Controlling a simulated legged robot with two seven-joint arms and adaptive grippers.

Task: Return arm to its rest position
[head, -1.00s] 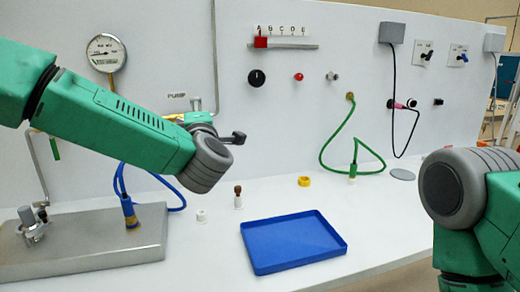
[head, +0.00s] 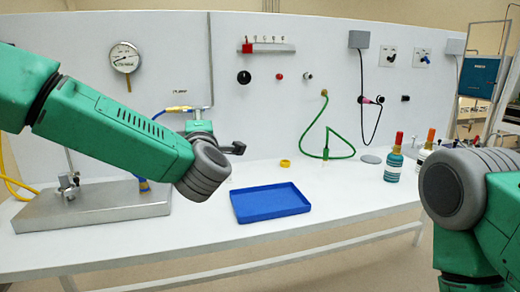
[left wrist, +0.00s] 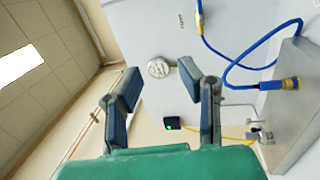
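My left arm comes in from the left in the head view, with green links and a grey ribbed joint. Its gripper is mostly hidden there; a dark finger part (head: 236,148) shows past the joint, in front of the white panel. In the left wrist view my left gripper (left wrist: 158,76) is open, its two fingers spread apart with nothing between them. The pressure gauge (left wrist: 159,68) shows beyond the gap. My right arm (head: 462,190) shows only a grey joint and green links at the right edge; its gripper is out of view.
A blue tray (head: 270,203) lies on the white bench, a yellow ring (head: 285,163) behind it. Two bottles (head: 394,160) (head: 424,150) stand near my right arm. A steel plinth (head: 95,207) is below my left arm. A green hose (head: 335,132) hangs from the panel.

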